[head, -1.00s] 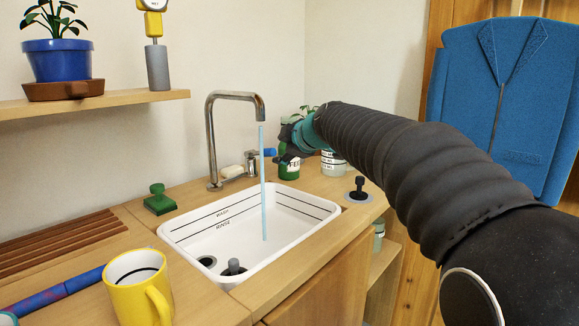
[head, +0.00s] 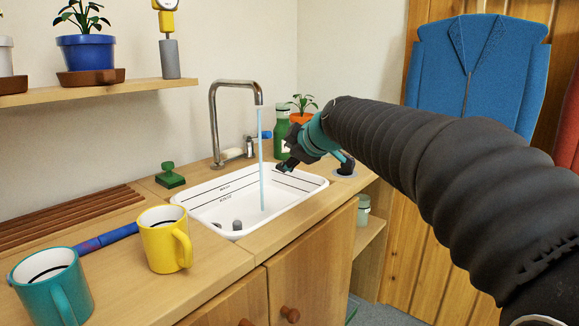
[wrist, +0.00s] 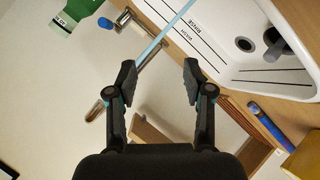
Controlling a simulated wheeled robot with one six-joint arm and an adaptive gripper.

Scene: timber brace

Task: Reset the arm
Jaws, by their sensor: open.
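My gripper (head: 288,163) is above the back right part of the white sink (head: 228,228), at the end of my dark ribbed arm. In the wrist view my gripper (wrist: 159,82) has its two dark fingers spread wide apart, with nothing between them. A stream of water (head: 262,165) falls from the chrome tap (head: 213,115) into the sink, to the left of my gripper. The stream also shows in the wrist view (wrist: 165,32), beyond the fingers.
A yellow mug (head: 160,243) and a teal mug (head: 45,287) stand on the counter at the front left. A green stamp-like object (head: 170,177) stands left of the sink. A green bottle (head: 281,137) and a potted plant (head: 301,108) stand behind my gripper. A shelf (head: 95,100) is on the wall.

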